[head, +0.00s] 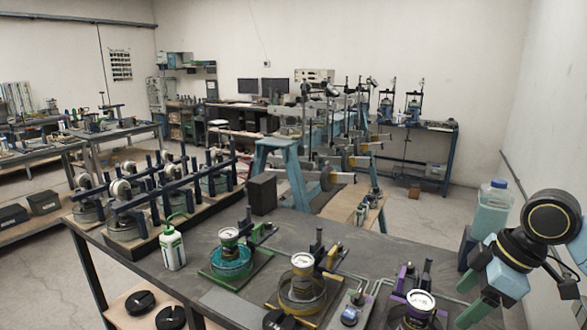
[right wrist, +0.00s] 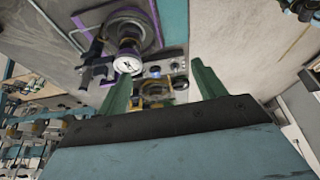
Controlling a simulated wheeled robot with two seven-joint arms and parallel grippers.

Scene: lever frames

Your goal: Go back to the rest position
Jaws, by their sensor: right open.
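My right gripper (right wrist: 163,84) shows in the right wrist view as two green fingers spread apart, with no object held between them. In the head view my right gripper (head: 474,312) is at the lower right, beside the purple-based gauge unit (head: 420,302), and its tips are partly cut off by the frame's bottom. The purple unit's white dial also shows in the right wrist view (right wrist: 127,64), left of and beyond the fingers. My left gripper is in neither view.
The dark workbench (head: 190,262) carries a yellow gauge unit (head: 302,285), a green gauge unit (head: 231,258) and a white bottle (head: 172,248). A clear blue-capped jug (head: 491,212) stands close to my right arm. Lever frames (head: 330,140) stand behind. A white wall bounds the right.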

